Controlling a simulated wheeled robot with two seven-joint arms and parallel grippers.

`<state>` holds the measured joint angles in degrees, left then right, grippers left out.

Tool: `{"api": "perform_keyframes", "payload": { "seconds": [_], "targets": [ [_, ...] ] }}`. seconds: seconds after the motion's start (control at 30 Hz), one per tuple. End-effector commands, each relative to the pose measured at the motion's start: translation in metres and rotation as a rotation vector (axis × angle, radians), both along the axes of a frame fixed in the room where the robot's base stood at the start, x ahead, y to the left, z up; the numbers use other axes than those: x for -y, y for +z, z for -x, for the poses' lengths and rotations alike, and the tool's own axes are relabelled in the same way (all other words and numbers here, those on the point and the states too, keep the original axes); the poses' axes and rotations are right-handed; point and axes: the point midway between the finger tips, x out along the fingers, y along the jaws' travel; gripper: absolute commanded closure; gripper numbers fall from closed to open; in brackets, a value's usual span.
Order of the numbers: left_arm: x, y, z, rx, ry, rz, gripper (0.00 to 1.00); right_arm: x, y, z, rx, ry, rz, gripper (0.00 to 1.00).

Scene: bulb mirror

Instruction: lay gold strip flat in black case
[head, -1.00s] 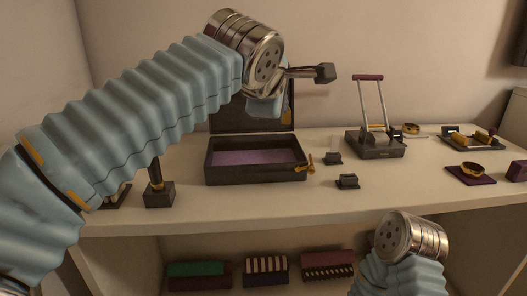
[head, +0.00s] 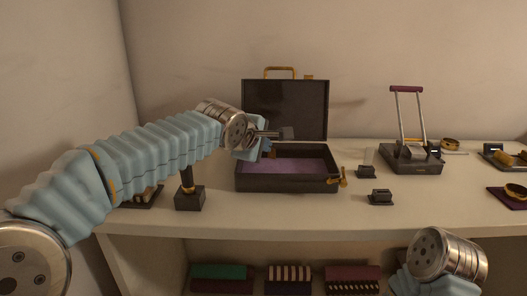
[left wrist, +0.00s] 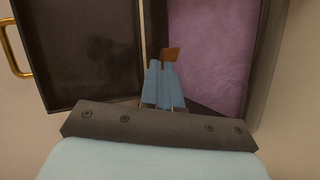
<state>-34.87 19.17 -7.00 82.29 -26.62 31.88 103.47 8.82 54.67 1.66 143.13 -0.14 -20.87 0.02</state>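The black case (head: 285,184) stands open on the shelf top, its lid (head: 290,105) upright at the back and its floor lined in purple (left wrist: 212,45). My left gripper (head: 266,148) is over the back left part of the case. In the left wrist view its blue fingers (left wrist: 164,66) are close together. A small brown-gold piece, apparently the gold strip (left wrist: 171,54), shows at their tips. It also shows below the fingers in the head view (head: 271,155); most of it is hidden. My right wrist shows low at the right, but its fingers are out of view.
A gold latch (head: 339,178) sticks out at the case's right front corner. Small black blocks (head: 381,197) stand right of it, and a press with a tall handle (head: 411,160) beyond. A black stand (head: 189,198) is left of the case. Boxes (head: 290,278) lie on the lower shelf.

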Motion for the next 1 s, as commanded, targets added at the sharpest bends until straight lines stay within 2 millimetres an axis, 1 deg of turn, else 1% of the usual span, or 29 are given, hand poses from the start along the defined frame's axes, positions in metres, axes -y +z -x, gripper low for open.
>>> {"api": "perform_keyframes", "payload": {
  "seconds": [0.03,0.13,0.37,0.9,1.0],
  "targets": [
    [0.000,-0.009,0.001,0.000,-0.002,-0.001,1.00,0.000,-0.003,0.000,0.000,0.000,0.000,0.57],
    [0.000,-0.015,0.001,0.000,-0.002,0.001,1.00,0.000,-0.003,0.000,0.000,-0.001,0.000,0.57],
    [0.001,-0.015,0.001,0.001,-0.001,0.001,1.00,0.000,-0.003,0.000,-0.001,-0.001,0.001,0.57],
    [0.001,-0.028,0.001,0.001,-0.001,0.000,1.00,0.004,-0.019,-0.001,0.003,-0.008,0.006,0.57],
    [0.000,-0.027,0.001,0.001,-0.001,0.000,1.00,0.004,-0.018,-0.001,0.003,-0.008,0.006,0.57]
  ]
}}
